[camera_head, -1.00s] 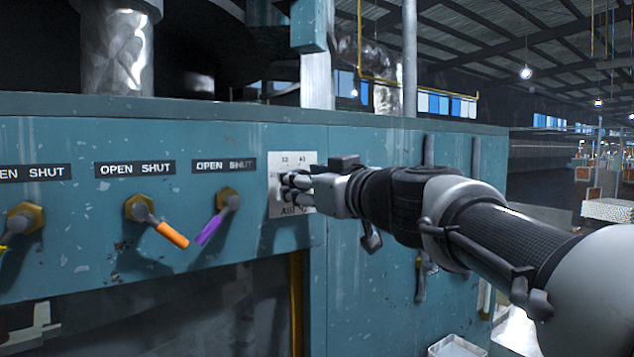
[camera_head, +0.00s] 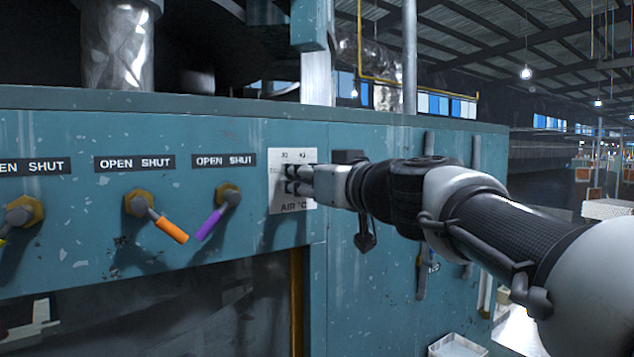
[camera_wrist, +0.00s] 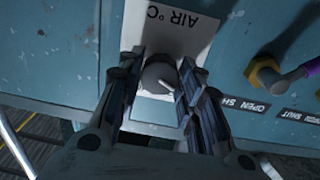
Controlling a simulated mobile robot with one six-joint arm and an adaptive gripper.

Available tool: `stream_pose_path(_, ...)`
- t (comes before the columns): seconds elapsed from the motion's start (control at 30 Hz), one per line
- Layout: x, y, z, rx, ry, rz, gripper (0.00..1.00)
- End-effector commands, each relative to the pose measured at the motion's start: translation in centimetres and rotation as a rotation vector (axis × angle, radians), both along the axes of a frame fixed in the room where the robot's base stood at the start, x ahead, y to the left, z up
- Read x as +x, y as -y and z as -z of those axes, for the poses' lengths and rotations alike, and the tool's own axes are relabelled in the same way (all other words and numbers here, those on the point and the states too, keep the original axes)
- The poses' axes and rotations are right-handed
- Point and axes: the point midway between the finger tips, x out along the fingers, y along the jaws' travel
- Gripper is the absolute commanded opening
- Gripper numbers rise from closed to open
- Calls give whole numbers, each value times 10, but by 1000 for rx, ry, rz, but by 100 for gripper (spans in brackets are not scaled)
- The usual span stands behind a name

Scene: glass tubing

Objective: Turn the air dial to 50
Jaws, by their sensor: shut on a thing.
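The air dial is a round grey knob (camera_wrist: 158,74) on a white plate marked "AIR °C" (camera_head: 292,207) on the teal panel. In the wrist view the plate appears upside down and a pale pointer line shows on the knob. My gripper (camera_head: 302,178) reaches the plate from the right. Its two fingers (camera_wrist: 160,80) stand on either side of the knob and are shut on it. In the head view the fingers hide the knob and much of the scale, so I cannot read the setting.
Left of the plate, a purple-handled valve (camera_head: 217,214) and an orange-handled valve (camera_head: 160,218) stick out under "OPEN SHUT" labels. Another valve (camera_head: 22,215) is at the far left. A pale tray (camera_head: 456,346) sits low at the right.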

Motion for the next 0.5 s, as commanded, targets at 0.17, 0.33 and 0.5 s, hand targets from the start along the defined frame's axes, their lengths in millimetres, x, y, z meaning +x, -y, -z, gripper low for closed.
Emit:
stream_pose_path(0.17, 0, 0, 1, 127, -83, 1, 10)
stream_pose_path(0.33, 0, 0, 1, 260, -174, 0, 10)
stream_pose_path(0.5, 0, 0, 0, 395, -266, 1, 10)
